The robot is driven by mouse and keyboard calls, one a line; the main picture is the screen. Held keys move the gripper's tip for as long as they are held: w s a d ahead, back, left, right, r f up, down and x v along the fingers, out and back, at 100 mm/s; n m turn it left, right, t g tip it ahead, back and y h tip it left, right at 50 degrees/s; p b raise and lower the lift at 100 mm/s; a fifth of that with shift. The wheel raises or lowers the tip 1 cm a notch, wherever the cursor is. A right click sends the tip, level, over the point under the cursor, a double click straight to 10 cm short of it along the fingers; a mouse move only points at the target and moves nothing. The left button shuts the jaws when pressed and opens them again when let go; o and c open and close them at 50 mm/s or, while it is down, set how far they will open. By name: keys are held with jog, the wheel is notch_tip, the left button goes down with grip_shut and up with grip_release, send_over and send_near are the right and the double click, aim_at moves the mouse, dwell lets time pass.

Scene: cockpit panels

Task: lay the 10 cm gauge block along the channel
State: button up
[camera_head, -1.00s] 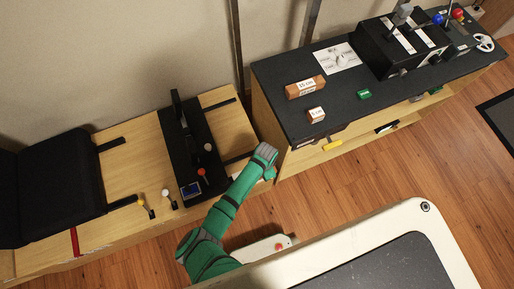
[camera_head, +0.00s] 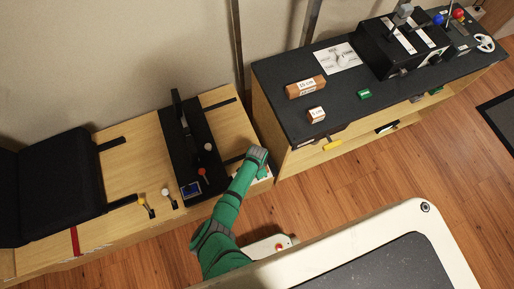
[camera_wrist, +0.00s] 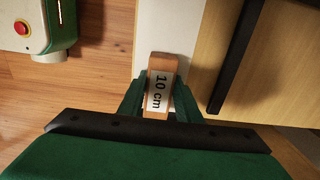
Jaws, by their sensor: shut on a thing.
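The orange-brown 10 cm gauge block (camera_wrist: 160,92), with a white label, is between the two green fingers of my gripper (camera_wrist: 159,80) in the wrist view. My gripper is shut on it. The block is over or close to a white strip (camera_wrist: 166,28) along the edge of the wooden bench; I cannot tell whether it touches. A long dark groove or strip (camera_wrist: 234,55) runs on the wood right of the block, apart from it; it may be the channel. In the head view, my wrist largely hides the gripper and the block.
A black lever console (camera_head: 190,150) stands on the wooden bench (camera_head: 150,155), left of my arm. A dark-topped cabinet (camera_head: 330,100) to the right carries a 15 cm block (camera_head: 306,87), a smaller block (camera_head: 316,114) and a green block (camera_head: 365,94).

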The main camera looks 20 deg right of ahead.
jog(key=shift+f, duration=0.15)
jog(key=o, duration=1.2)
notch_tip(320, 180, up, 12)
jog(key=shift+r, duration=0.2)
